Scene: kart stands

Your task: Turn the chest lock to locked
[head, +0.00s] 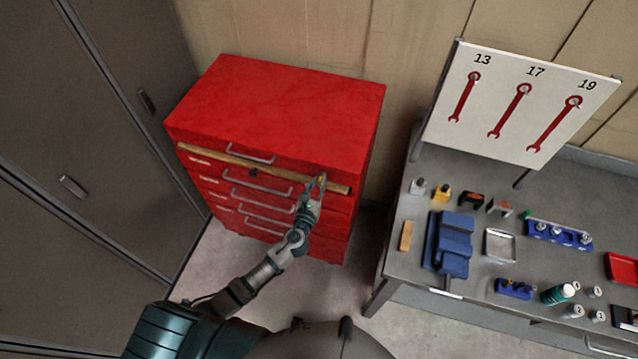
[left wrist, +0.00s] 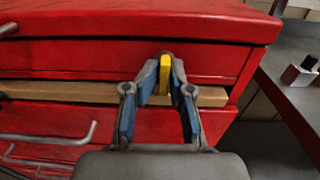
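The red chest (head: 275,100) stands against the wall, with several drawers down its front; its front also fills much of the left wrist view (left wrist: 90,62). A yellow tab (left wrist: 165,68), which looks like the lock's handle, stands upright at the right part of the chest front. My left gripper (head: 320,184) is there, its two fingers on either side of the tab and apparently closed on it. In the head view the fingers hide most of the tab. The lock's marks cannot be read. My right gripper is not in view.
A wooden strip (head: 225,163) runs across the chest front below the top drawer. Metal drawer handles (head: 258,187) stick out. A grey workbench (head: 400,270) with a blue vise-like block (head: 448,243) and small parts is at the right. Dark cabinets (head: 70,110) stand at the left.

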